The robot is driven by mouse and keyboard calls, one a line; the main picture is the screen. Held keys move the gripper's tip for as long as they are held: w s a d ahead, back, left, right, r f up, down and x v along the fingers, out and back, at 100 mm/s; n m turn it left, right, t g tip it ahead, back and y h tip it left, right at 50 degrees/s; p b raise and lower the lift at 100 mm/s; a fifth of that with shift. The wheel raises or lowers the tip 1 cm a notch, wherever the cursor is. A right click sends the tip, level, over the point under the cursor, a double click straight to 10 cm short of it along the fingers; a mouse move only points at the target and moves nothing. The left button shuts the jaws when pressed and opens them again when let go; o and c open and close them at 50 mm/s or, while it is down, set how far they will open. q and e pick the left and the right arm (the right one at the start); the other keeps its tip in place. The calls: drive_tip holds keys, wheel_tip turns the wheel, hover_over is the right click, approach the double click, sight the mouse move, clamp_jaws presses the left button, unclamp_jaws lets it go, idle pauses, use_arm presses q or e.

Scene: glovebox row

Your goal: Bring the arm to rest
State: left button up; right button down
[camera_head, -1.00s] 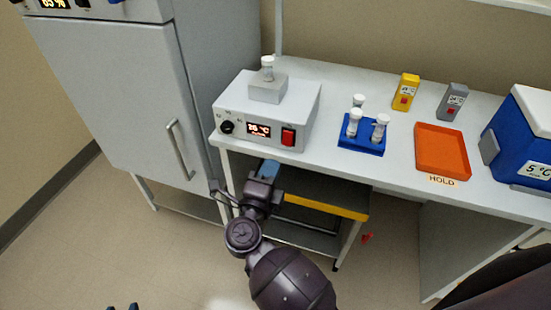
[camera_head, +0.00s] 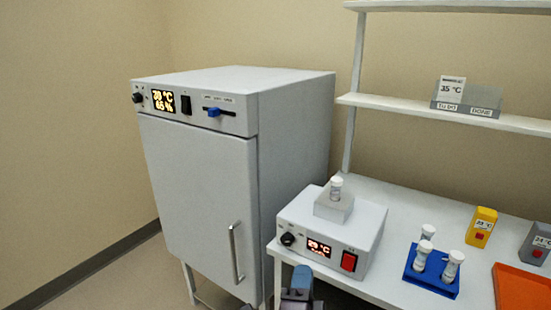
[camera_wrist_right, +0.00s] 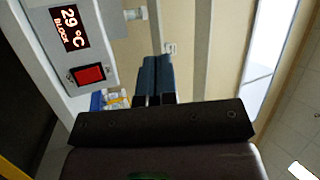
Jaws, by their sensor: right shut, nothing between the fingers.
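My right gripper (camera_head: 301,278) shows at the bottom edge of the head view, in front of the heating block unit. Its blue fingers are shut with nothing between them. In the right wrist view the shut fingers (camera_wrist_right: 156,78) point away past the unit's front panel. Most of the right arm is below the head view. My left gripper is not in view.
The heating block unit (camera_head: 372,222) reads 29 °C and bears a capped vial (camera_head: 336,189). A grey incubator cabinet (camera_head: 200,190) stands left, its door shut. A blue rack (camera_head: 432,284) with vials, a yellow timer (camera_head: 482,227) and an orange tray (camera_head: 522,290) are to the right.

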drive_tip(key=s+d+f+n+g+y, duration=0.3)
drive_tip(key=d+f+n+y, duration=0.1)
drive_tip(key=f+n, duration=0.4)
drive_tip(key=s+d+f+n+g+y, duration=0.3)
drive_tip(key=d+f+n+y, duration=0.15)
drive_tip(key=n, duration=0.55)
drive_tip(key=s+d+f+g+h, duration=0.4)
drive_tip(key=s+d+f, duration=0.6)
drive_tip(key=s+d, duration=0.3)
drive_tip(key=shift+s+n, duration=0.3)
drive_tip(key=shift+s, duration=0.15)
